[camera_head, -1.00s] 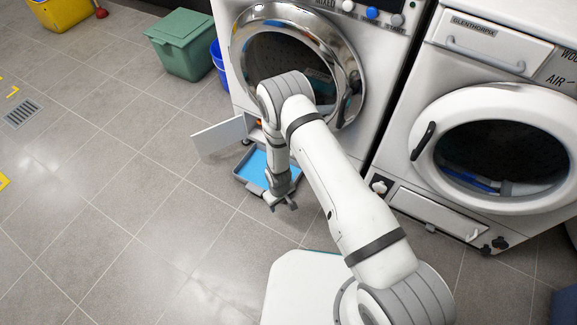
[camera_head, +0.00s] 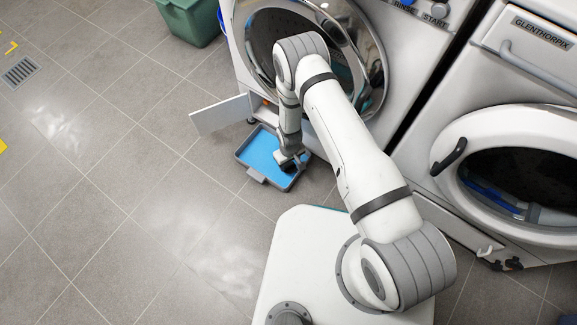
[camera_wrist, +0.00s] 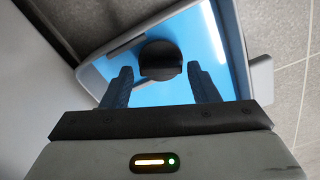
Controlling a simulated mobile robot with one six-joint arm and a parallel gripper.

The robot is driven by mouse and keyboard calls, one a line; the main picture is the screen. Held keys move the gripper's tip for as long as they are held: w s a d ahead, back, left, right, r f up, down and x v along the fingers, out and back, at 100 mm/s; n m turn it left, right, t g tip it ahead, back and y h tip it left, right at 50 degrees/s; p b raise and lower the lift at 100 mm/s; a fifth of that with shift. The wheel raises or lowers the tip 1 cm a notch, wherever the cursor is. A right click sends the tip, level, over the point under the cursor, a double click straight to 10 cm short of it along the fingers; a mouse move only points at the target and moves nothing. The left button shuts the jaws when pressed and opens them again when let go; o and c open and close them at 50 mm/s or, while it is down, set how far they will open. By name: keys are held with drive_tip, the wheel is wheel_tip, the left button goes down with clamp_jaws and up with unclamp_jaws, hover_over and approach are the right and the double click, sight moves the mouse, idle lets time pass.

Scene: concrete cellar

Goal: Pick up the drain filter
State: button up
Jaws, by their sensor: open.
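A dark, round, knob-like piece, which looks like the drain filter (camera_wrist: 160,58), shows over the blue of a shallow grey tray (camera_head: 247,172) in the wrist view. My gripper (camera_head: 291,160) points down over the right part of the tray. Its two fingers (camera_wrist: 160,78) are apart, one on each side of the dark piece, with gaps showing between. I cannot tell how far the piece lies below the fingertips. In the head view the gripper mostly hides it.
A small white flap (camera_head: 220,115) stands open at the washer's foot, left of my arm. The washer's round door (camera_head: 377,70) is close behind my arm. A second machine (camera_head: 520,150) stands to the right. A green bin (camera_head: 192,22) is at the back. Floor on the left is clear.

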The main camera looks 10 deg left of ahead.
sight(290, 165)
wheel_tip(290, 165, down, 4)
drive_tip(key=shift+d+r+b, duration=0.1)
drive_tip(key=shift+b, duration=0.7)
drive_tip(key=shift+c, duration=0.3)
drive_tip(key=shift+r, duration=0.1)
drive_tip(key=c, duration=0.5)
